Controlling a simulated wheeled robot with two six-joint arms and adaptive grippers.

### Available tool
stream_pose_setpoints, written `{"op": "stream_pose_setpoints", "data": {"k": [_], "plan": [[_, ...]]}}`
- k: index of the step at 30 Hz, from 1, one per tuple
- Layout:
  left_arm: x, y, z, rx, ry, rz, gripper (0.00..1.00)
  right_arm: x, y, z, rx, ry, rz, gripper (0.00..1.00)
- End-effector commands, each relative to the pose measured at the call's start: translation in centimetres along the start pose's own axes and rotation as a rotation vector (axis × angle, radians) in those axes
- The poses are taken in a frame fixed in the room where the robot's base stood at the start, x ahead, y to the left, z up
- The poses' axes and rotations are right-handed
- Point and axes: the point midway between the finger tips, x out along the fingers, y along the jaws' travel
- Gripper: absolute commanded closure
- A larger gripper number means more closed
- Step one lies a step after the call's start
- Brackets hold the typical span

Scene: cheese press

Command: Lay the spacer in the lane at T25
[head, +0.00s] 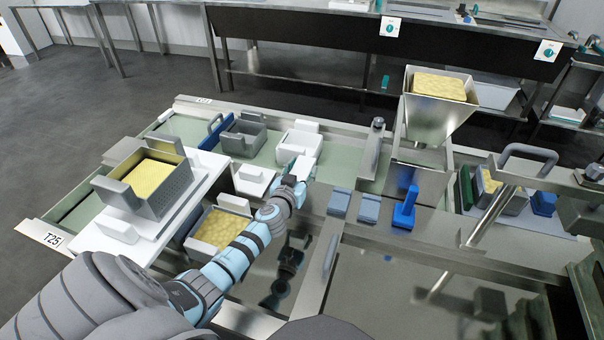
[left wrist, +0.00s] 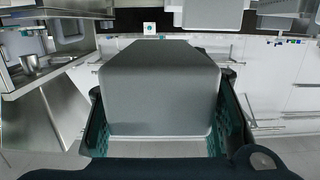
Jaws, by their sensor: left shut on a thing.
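My left gripper (head: 298,176) is shut on a pale grey block (head: 303,166), held over the middle of the bench. In the left wrist view the block (left wrist: 160,95) fills the space between the teal fingers (left wrist: 162,130). The block looks like the spacer. I cannot tell if it touches anything below. The T25 label (head: 53,240) is on the near left corner of the bench. Behind it runs a green lane (head: 72,212), partly covered by a white board (head: 152,250). My right gripper is not in view.
A grey perforated mould with yellow curd (head: 153,178) stands on the white board. Another curd-filled mould (head: 215,228) sits beside my forearm. Grey (head: 243,136) and white (head: 298,142) moulds stand at the back. A steel hopper (head: 430,118) and blue plunger (head: 405,212) are to the right.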

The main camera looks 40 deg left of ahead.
Motion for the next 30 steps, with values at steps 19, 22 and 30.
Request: {"op": "stream_pose_setpoints", "data": {"k": [19, 22, 30], "plan": [[-1.2, 0.5, -3.5, 0.005, -0.002, 0.030, 0.87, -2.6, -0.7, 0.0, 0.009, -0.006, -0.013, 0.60], [-2.4, 1.6, -4.0, 0.012, 0.000, 0.082, 0.87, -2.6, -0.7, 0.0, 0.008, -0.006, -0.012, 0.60], [-6.8, 5.6, -5.7, 0.042, 0.002, 0.284, 0.87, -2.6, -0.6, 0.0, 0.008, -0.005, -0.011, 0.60]]}}
